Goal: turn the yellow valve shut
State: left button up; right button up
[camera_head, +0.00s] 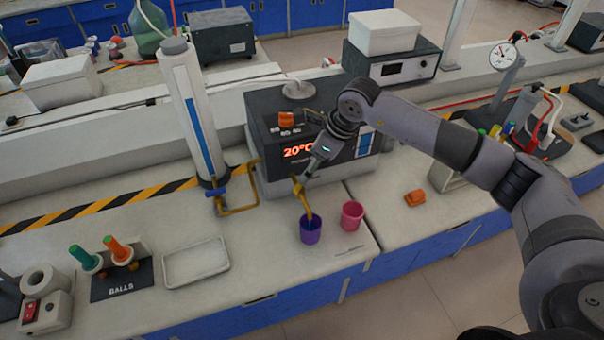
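The valve's open or shut position cannot be read. My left gripper is not in view.
A pink cup (352,216) stands right of the purple one. A tall white cylinder (193,110) with blue and yellow fittings stands left. A white tray (196,262) and a balls rack (121,277) lie further left. An orange object (414,198) lies right.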

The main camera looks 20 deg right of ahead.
aim_at(303, 187)
jog(key=p+x, duration=0.1)
jog(key=x, duration=0.5)
jog(key=shift+w+f, duration=0.15)
jog(key=shift+a+f+p, duration=0.1)
jog(key=shift+f+p, duration=0.2)
jog(key=shift+f, duration=0.05)
jog(key=shift+w+f, duration=0.1)
jog(key=shift+f, duration=0.2)
jog(key=c, duration=0.6)
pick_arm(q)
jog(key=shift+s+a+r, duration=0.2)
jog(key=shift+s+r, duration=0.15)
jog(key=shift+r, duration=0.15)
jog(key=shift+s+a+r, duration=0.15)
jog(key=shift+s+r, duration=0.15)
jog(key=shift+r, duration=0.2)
pick_arm(e)
jog(key=c, duration=0.5)
